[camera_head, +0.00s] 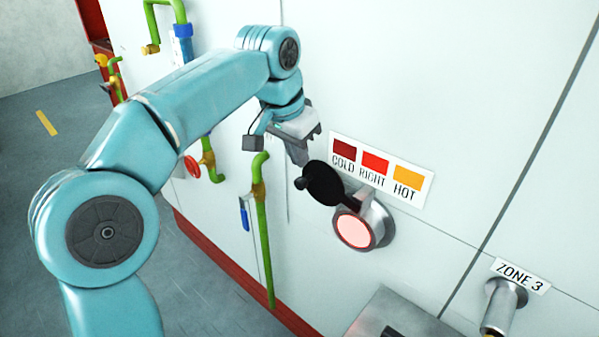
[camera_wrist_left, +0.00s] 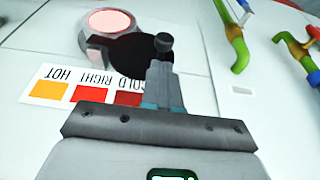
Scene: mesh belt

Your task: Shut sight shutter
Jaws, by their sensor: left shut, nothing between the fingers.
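The sight shutter (camera_head: 325,183) is a black disc with a small knob (camera_head: 300,184) on its left edge. It stands swung up and to the left of the round sight glass (camera_head: 354,230), which glows pink in a metal ring and is mostly uncovered. My left gripper (camera_head: 300,158) is shut and empty, just above the knob. In the left wrist view the shutter (camera_wrist_left: 130,50) partly overlaps the ring of the glass (camera_wrist_left: 108,21), and the closed fingertips (camera_wrist_left: 160,68) are by the knob (camera_wrist_left: 164,41). I cannot tell if they touch. My right gripper is not in view.
A colour label reading COLD, RIGHT, HOT (camera_head: 376,170) is on the white wall above the glass. Green pipes (camera_head: 263,230) with valves run at left. A metal box (camera_head: 400,318) and a ZONE 3 fitting (camera_head: 500,308) are at lower right.

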